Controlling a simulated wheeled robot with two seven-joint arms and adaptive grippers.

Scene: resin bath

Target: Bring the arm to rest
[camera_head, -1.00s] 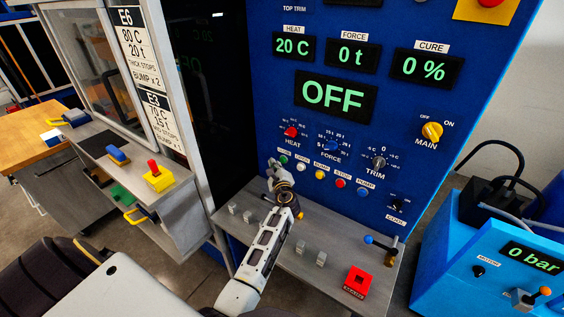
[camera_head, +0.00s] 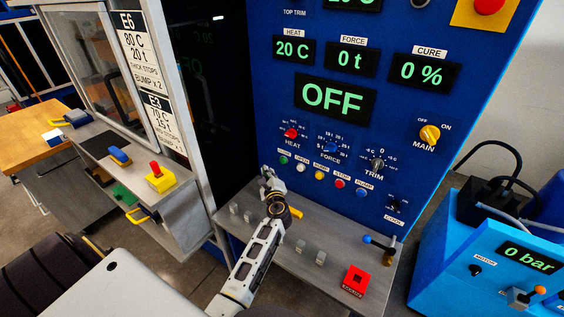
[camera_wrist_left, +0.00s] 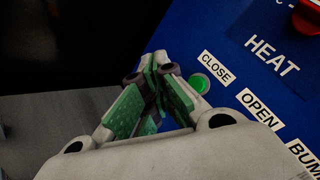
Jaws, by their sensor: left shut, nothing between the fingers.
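My left gripper (camera_head: 267,175) is in front of the blue control panel (camera_head: 400,110), low by the row of buttons. In the left wrist view its green-padded fingers (camera_wrist_left: 155,75) are shut with nothing between them. The fingertips show beside the green CLOSE button (camera_wrist_left: 200,83); I cannot tell whether they touch it. The green button also shows in the head view (camera_head: 284,160). The main display (camera_head: 335,97) reads OFF, with HEAT 20 C, FORCE 0 t and CURE 0 %. The right gripper is not in view.
A grey ledge (camera_head: 335,235) with small metal blocks and a red block (camera_head: 355,281) lies below the panel. At left is a shelf with a yellow block (camera_head: 160,177). At right stands a blue pump unit (camera_head: 470,240) reading 0 bar. A dark opening lies left of the panel.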

